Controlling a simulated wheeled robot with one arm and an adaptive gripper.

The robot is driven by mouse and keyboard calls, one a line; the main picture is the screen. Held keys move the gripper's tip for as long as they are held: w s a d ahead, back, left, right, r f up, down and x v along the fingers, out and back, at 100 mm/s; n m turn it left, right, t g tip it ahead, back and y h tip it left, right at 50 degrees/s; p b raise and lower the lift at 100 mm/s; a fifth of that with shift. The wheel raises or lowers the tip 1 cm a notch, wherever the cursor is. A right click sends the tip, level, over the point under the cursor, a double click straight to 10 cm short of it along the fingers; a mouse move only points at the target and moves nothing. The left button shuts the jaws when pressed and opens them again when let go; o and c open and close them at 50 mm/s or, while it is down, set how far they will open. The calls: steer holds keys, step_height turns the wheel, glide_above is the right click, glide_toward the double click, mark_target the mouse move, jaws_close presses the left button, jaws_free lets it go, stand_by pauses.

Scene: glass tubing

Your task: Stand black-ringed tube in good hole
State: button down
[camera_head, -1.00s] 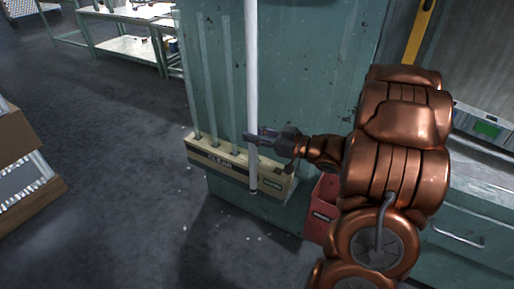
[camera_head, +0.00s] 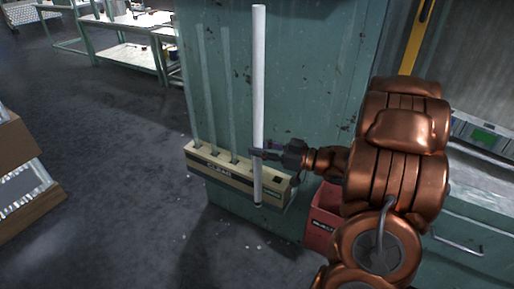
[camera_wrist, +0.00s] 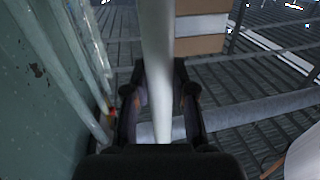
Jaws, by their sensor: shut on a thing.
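A long white tube (camera_head: 258,80) stands nearly upright in my gripper (camera_head: 260,153), which is shut on it below its middle. Its lower end has a dark band and hangs in front of the tan rack (camera_head: 222,171), apart from the holes as far as I can tell. The rack is fixed low on the green cabinet side. Three clear tubes stand in its left holes; a dark hole shows free near its right end. In the wrist view, the held tube (camera_wrist: 157,60) runs between both fingers (camera_wrist: 158,105); its lower end is hidden.
A red bin (camera_head: 323,218) stands on the floor right of the rack, beside my arm. The green cabinet side (camera_head: 300,80) is close behind the tube. Brown boxes (camera_head: 20,160) stand at the far left. The floor between is open.

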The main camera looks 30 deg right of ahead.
steer(key=shift+w+d+p, duration=3.75)
steer(key=shift+d+p, duration=1.05)
steer(key=shift+d, duration=1.45)
step_height(320, 180, down, 9)
steer(key=b, duration=0.3)
steer(key=c, duration=0.9)
jaws_free()
steer(key=shift+d, duration=0.1)
steer(key=v, duration=1.2)
